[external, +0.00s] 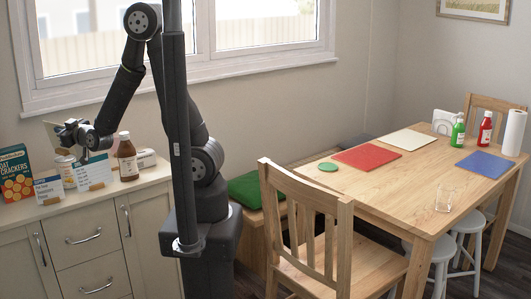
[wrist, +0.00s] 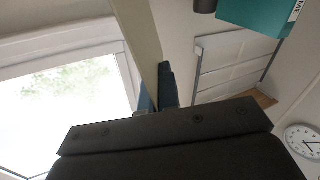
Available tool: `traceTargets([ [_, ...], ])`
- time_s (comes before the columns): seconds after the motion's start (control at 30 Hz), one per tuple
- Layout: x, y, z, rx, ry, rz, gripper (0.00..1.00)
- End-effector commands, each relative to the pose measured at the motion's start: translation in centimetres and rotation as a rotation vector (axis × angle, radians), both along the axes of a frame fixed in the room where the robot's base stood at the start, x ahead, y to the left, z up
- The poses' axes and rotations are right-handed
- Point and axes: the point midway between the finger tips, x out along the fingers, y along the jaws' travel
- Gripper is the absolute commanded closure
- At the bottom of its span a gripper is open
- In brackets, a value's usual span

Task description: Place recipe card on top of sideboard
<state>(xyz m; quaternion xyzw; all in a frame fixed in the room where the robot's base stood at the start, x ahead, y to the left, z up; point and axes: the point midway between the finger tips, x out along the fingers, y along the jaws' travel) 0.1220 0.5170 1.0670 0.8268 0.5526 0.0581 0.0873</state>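My gripper (external: 72,134) is above the left part of the sideboard (external: 155,176), held clear of its top. A thin cream card (external: 52,130), which I take to be the recipe card, sticks up at the gripper. In the wrist view the card (wrist: 139,30) runs between the two fingers (wrist: 157,95), which look shut on it. Its printed side cannot be read. The sideboard top is not visible in the wrist view.
On the sideboard stand a cracker box (external: 14,174), a can (external: 66,171), two blue-and-white cards (external: 48,190) (external: 93,172), a brown bottle (external: 126,160) and a pale box (external: 147,159). They crowd the top; its right end is clearer. The window wall is close behind.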

Motion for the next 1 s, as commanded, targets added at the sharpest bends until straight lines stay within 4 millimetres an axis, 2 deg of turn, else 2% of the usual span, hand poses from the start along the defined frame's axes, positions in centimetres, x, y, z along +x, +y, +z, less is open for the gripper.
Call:
traceTargets([
  [0.03,0.0,0.0,-1.1,-0.006,0.000,0.000,1.00],
  [0.2,0.0,0.0,-4.1,-0.007,0.002,0.000,1.00],
  [0.6,0.0,0.0,-10.5,-0.005,0.001,0.000,1.00],
  [1.0,0.0,0.0,-13.3,-0.003,0.001,-0.001,1.00],
])
